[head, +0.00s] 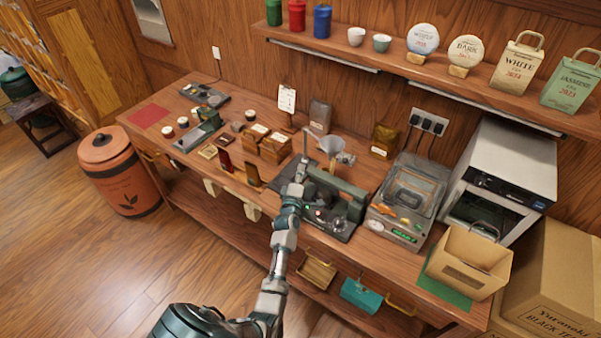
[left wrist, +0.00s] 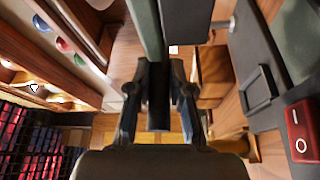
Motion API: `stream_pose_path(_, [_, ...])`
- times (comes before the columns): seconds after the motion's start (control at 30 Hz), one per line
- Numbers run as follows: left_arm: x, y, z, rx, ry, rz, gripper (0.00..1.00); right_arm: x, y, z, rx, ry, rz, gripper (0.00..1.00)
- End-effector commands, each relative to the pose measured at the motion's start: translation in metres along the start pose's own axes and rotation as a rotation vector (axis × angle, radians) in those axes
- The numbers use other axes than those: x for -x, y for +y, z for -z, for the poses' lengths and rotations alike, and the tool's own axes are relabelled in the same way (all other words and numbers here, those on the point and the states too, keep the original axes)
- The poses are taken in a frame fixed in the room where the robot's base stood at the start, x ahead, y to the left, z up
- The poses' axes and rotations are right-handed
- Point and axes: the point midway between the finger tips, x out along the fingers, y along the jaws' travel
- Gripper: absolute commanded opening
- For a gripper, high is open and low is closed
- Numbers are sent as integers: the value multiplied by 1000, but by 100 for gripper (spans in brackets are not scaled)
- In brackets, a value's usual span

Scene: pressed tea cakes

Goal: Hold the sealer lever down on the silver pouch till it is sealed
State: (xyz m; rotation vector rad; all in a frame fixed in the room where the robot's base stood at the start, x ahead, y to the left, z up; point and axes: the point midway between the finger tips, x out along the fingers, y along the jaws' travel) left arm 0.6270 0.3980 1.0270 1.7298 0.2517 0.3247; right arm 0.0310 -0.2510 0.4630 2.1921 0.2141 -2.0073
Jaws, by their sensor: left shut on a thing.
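The sealer (head: 343,190), a dark green and black device, stands at the front of the bench in the middle of the head view. My left gripper (head: 302,168) is at its left end. In the left wrist view, the gripper (left wrist: 158,100) is shut on the black grip of the sealer lever (left wrist: 149,28), whose green bar runs up between the fingers. A grey-silver pouch (head: 320,117) stands upright at the back of the bench, apart from the gripper. Any pouch between the sealer's jaws is hidden. My right gripper is not in view.
A funnel (head: 331,146) stands behind the sealer. Wooden boxes (head: 274,150) are to its left, and a vacuum machine (head: 408,195) is to its right. A red rocker switch (left wrist: 301,130) shows in the left wrist view. A cardboard box (head: 468,264) sits at the right end.

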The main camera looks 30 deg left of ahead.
Motion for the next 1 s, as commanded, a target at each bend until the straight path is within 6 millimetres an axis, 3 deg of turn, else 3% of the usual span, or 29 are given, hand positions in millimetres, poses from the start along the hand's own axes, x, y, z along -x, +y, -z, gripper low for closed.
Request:
stream_pose_path(0.2, [2, -7, 0, -2, -2, 13, 0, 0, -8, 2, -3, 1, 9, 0])
stream_pose_path(0.23, [2, -8, 0, -2, -2, 14, 23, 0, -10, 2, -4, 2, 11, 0])
stream_pose_path(0.33, [2, -8, 0, -2, -3, 14, 45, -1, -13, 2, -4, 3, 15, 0])
stream_pose_path(0.7, [8, -4, 0, -2, -2, 8, 45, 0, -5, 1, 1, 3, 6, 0])
stream_pose_path(0.87, [35, -5, 0, -1, -1, 9, 45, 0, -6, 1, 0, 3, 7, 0])
stream_pose_path(1.0, [67, -6, 0, -2, -2, 11, 45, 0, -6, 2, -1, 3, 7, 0])
